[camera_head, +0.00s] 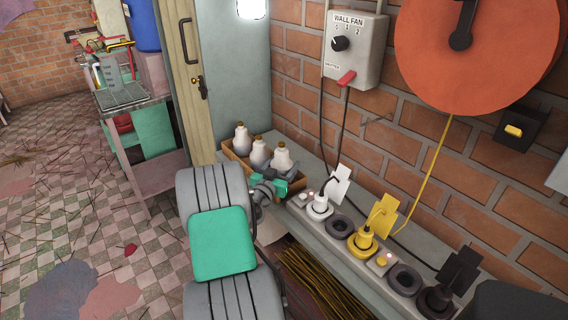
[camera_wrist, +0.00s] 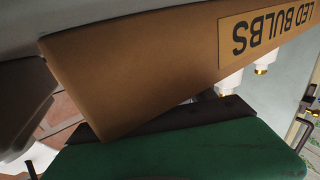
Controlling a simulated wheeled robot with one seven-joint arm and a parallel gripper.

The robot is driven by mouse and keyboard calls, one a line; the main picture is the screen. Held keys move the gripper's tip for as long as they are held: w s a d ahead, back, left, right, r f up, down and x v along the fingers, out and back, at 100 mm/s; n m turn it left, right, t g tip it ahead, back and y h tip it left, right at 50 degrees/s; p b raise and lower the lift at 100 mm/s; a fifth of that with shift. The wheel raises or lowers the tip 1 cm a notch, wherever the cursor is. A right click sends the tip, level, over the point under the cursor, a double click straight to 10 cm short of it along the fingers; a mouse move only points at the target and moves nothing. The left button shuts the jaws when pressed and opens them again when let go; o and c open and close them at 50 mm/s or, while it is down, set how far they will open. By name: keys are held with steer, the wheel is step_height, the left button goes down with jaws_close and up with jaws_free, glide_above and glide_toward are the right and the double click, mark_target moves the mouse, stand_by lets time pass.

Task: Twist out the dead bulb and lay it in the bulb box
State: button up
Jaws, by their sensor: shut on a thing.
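The bulb box (camera_head: 232,157) is a narrow brown box on the ledge along the brick wall. White bulbs (camera_head: 258,152) with brass caps stand upright in it. In the wrist view the box (camera_wrist: 130,65) is very close, its "LED BULBS" label (camera_wrist: 262,27) upside down, with white bulbs (camera_wrist: 230,82) partly showing. My gripper (camera_head: 277,186), with green on it, is at the box's near right end, low beside it. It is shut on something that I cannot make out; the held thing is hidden. I cannot tell whether the gripper touches the box.
To the right, the ledge carries a white plug (camera_head: 319,207), a yellow plug (camera_head: 364,240) and dark round sockets (camera_head: 405,280). A wall fan switch box (camera_head: 355,48) with hanging cords is above. A door (camera_head: 190,75) stands behind the box. A cluttered cart (camera_head: 135,100) is at left.

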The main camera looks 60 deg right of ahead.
steer(key=o, duration=1.3)
